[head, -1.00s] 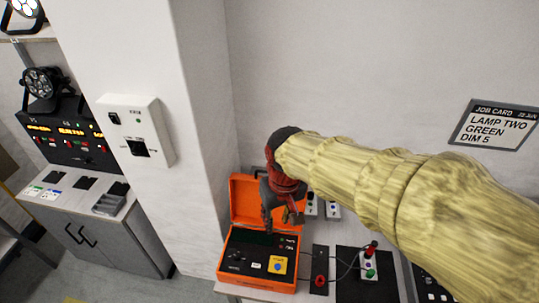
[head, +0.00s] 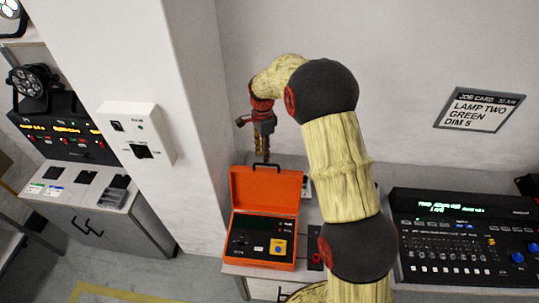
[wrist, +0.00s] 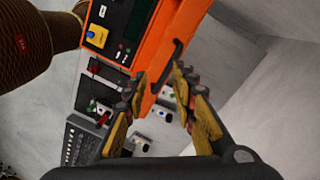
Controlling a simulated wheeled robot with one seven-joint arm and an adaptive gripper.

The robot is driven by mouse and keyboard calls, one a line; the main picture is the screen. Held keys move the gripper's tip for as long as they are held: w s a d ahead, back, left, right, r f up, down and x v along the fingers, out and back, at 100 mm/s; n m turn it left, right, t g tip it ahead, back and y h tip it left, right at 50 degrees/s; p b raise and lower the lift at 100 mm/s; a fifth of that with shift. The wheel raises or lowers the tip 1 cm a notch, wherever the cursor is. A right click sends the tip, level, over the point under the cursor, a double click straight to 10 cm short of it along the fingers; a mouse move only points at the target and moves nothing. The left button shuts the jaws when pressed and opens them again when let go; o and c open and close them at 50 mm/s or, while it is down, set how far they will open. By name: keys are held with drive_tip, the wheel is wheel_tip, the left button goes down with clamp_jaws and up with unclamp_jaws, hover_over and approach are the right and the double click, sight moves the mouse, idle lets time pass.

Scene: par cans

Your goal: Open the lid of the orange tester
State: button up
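The orange tester (head: 262,264) stands on the bench in the head view, its dark panel with a yellow button and small display uncovered. Its lid (head: 266,188) stands raised at the back edge, roughly upright. My gripper (head: 262,157) is just above and behind the lid's top edge. In the wrist view the tester's panel (wrist: 110,22) is at the upper left, and the orange lid (wrist: 160,45) with a dark handle reaches down toward the fingers. My gripper (wrist: 160,88) has its yellow-padded fingers spread, with nothing held between them. Whether a finger touches the lid cannot be told.
A lighting console (head: 465,240) stands to the right on the bench. A wall pillar (head: 185,190) with a white switch box (head: 138,135) is close on the left. The wall is behind the tester. My arm hides part of the bench right of the tester.

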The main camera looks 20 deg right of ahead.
drive_tip(key=shift+w+f+m+p, duration=0.15)
drive_tip(key=shift+f+m+p, duration=0.05)
drive_tip(key=shift+f+m, duration=0.75)
drive_tip(key=shift+w+f+m+p, duration=0.2)
drive_tip(key=shift+f+m, duration=0.7)
drive_tip(key=shift+m, duration=0.1)
drive_tip(key=shift+w+f+m+p, duration=0.15)
drive_tip(key=shift+f+m+p, duration=0.05)
drive_tip(key=shift+f+m, duration=0.75)
drive_tip(key=shift+c, duration=0.3)
clamp_jaws()
